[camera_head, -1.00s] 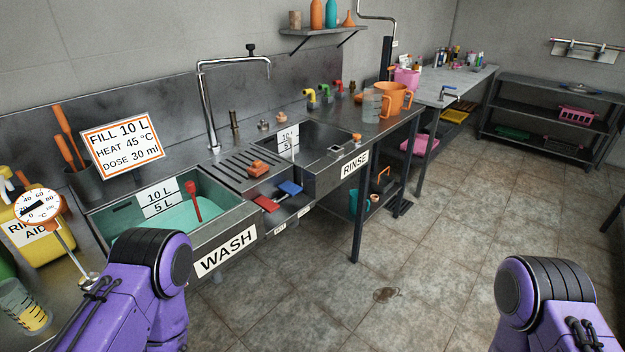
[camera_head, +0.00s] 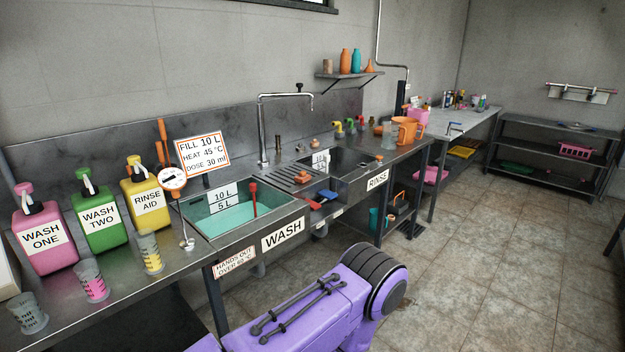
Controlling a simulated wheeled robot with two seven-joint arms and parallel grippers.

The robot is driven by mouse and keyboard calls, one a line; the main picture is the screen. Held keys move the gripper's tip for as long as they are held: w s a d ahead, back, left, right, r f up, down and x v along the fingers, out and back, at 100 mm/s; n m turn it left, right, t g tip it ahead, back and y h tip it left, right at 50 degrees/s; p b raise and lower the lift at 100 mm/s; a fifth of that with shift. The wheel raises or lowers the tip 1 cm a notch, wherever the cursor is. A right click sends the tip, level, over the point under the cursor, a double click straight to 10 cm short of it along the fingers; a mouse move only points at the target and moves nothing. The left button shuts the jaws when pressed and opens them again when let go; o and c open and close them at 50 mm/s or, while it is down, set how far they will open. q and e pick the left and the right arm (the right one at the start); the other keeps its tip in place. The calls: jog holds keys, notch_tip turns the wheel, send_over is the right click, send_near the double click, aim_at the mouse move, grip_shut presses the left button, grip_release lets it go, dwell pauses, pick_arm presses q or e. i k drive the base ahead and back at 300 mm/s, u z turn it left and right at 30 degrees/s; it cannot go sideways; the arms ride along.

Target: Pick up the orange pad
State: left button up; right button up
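A small orange pad (camera_head: 302,177) lies on the ribbed drainer between the wash sink and the rinse sink, in the middle of the head view. A red pad (camera_head: 314,205) and a blue pad (camera_head: 327,195) lie in the small tray just in front of it. The orange pad is unobstructed. Neither of my grippers is in view. Only a purple link of one of my arms shows at the bottom centre, well in front of the counter and apart from the pad.
The wash sink (camera_head: 285,222) holds greenish water and a red-handled tool (camera_head: 254,199). Pink, green and yellow pump bottles (camera_head: 100,222) and measuring cups (camera_head: 92,281) stand at the left. An orange jug (camera_head: 407,131) stands beyond the rinse sink. The floor (camera_head: 490,260) at the right is open.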

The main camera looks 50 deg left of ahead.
aim_at(303, 177)
jog(key=u, duration=0.2)
jog(key=i, duration=1.5)
jog(key=u, duration=1.1)
jog(key=i, duration=0.95)
jog(key=u, duration=1)
